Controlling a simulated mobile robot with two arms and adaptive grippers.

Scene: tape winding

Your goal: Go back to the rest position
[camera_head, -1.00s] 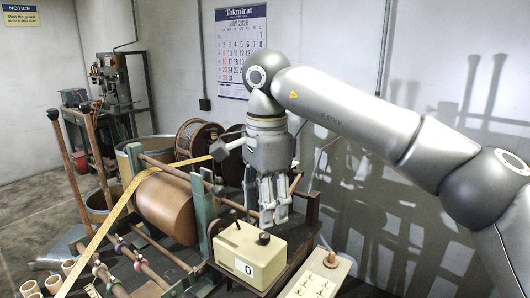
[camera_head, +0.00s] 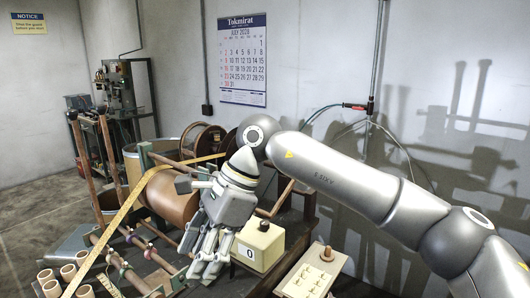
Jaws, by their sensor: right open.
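My right gripper (camera_head: 207,262) hangs in the middle of the view, its arm coming in from the right. It is tilted, with its fingers pointing down and to the left. The fingers are apart and I see nothing held between them. It overlaps the left side of the cream counter box (camera_head: 262,246), which shows a "0"; I cannot tell the gap between them. A yellow measuring tape (camera_head: 118,217) runs diagonally over the brown roller (camera_head: 170,200) of the winding machine. The gripper hides part of the machine. My left gripper is not in view.
A cream panel with several buttons (camera_head: 312,276) lies right of the counter box. Upright wooden handles (camera_head: 110,152) and several open tubes (camera_head: 67,272) are at the left. A dark reel (camera_head: 203,140) stands behind. The wall with a calendar (camera_head: 242,60) closes off the back.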

